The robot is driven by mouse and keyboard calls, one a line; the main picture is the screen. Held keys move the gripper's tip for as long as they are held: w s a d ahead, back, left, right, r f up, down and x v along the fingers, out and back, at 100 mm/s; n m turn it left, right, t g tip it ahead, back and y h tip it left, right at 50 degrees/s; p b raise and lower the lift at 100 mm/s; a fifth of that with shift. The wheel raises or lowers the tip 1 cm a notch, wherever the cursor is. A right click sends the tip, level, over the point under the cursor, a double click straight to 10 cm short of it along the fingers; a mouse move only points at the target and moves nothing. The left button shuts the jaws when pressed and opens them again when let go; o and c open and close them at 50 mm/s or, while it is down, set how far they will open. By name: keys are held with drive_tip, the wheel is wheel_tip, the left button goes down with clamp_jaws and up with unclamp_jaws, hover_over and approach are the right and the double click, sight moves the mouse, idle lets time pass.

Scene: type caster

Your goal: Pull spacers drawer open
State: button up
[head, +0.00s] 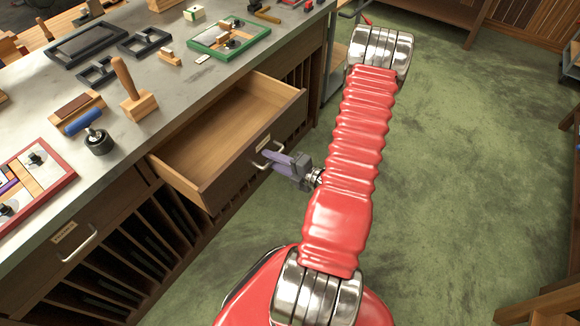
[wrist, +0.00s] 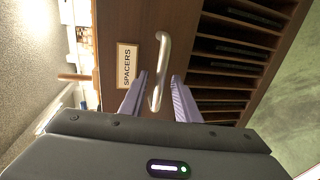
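The spacers drawer (head: 222,175) stands well out from the bench in the head view, and the part of its inside that shows is bare wood. Its front carries a silver bar handle (wrist: 160,68) and a label (wrist: 126,65) reading SPACERS in the wrist view. My gripper (head: 274,158) is at the handle, outside the drawer front. In the wrist view my gripper (wrist: 158,78) has its two purple fingers apart, one on each side of the handle. A gap shows between handle and fingers, so it is not clamped. The handle also shows in the head view (head: 262,162).
The workbench top (head: 135,55) holds a blue-handled roller (head: 90,132), a green-edged tray (head: 228,38), a red-edged tray (head: 62,178) and other tools. Another closed drawer (head: 85,240) is at lower left, above slotted racks.

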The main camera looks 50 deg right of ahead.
drive_tip(key=v, duration=1.3)
drive_tip(key=shift+s, duration=0.2)
idle(0.7)
